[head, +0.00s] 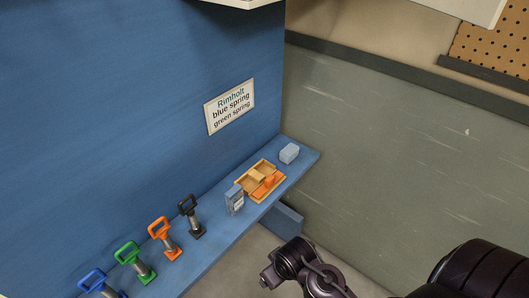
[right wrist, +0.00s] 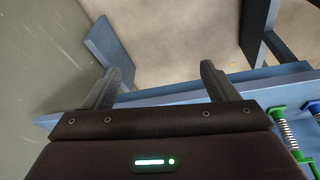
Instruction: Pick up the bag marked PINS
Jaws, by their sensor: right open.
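No lettering reading PINS can be made out. A small blue-grey packet (head: 235,200) with a pale label stands upright on the blue shelf (head: 220,248), left of a wooden tray; its print is too small to read. A plain light grey-blue block (head: 289,153) sits at the shelf's far end, with no marking visible. My right gripper (right wrist: 162,78) is open and empty in the right wrist view, its fingers apart near the shelf edge. In the head view my dark right arm comes in at the lower right, apart from the packet. My left gripper is not in view.
A divided wooden tray (head: 245,184) holds an orange item (head: 269,181). Black (head: 191,215), orange (head: 164,238), green (head: 134,262) and blue (head: 98,283) spring handles line the shelf. A grey-green wall (head: 400,160) stands right.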

